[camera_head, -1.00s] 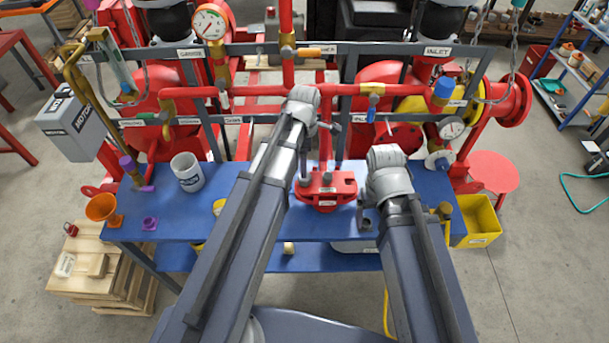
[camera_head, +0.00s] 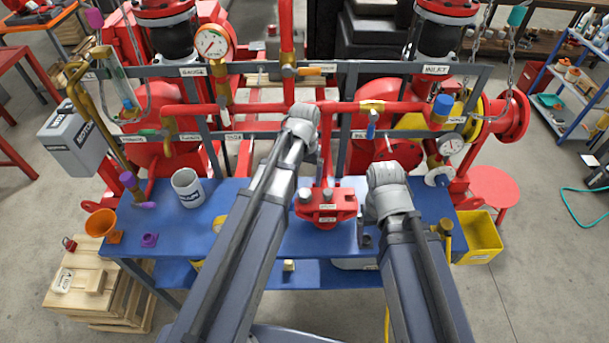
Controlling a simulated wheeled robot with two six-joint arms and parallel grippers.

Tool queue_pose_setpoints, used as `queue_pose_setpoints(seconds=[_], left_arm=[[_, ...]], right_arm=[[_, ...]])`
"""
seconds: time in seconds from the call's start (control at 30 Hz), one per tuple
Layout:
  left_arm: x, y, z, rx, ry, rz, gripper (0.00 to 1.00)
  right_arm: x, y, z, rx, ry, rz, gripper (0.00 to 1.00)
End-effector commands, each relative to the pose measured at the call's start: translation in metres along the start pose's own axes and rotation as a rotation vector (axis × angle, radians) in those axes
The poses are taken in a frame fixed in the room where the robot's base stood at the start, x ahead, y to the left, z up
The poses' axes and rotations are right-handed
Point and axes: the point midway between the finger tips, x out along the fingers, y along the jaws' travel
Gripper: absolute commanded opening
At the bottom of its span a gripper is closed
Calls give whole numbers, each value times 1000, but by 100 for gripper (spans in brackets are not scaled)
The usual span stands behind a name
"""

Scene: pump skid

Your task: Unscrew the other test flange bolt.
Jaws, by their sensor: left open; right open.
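The red test flange (camera_head: 328,208) sits on the blue bench (camera_head: 290,242) between my two arms. My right gripper (camera_head: 364,238) is low over the bench, just right of the flange, partly hidden by my wrist. It is open and I see nothing in it.
A grey frame with red pipes, gauges and valves stands behind the bench. A white mug (camera_head: 187,188), an orange funnel (camera_head: 101,224) and a purple part (camera_head: 149,240) are on the left. A yellow bin (camera_head: 478,240) is at the right.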

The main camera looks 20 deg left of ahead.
Motion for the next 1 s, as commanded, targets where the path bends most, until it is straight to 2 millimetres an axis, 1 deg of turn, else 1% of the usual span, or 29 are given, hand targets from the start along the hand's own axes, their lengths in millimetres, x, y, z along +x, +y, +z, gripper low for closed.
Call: queue_pose_setpoints(seconds=[0.1,0.2,0.37,0.53,0.77,1.0], left_arm=[[0,0,0,104,0,0,90],[0,0,0,141,0,0,90],[1,0,0,147,0,0,90],[8,0,0,146,0,0,90],[31,0,0,145,0,0,90],[63,0,0,145,0,0,90]], right_arm=[[0,0,0,0,0,0,89],[0,0,0,0,0,0,89],[1,0,0,0,0,0,89],[8,-1,0,-1,0,0,89],[31,-3,-2,-6,0,1,89],[62,-6,-4,-10,0,2,89]])
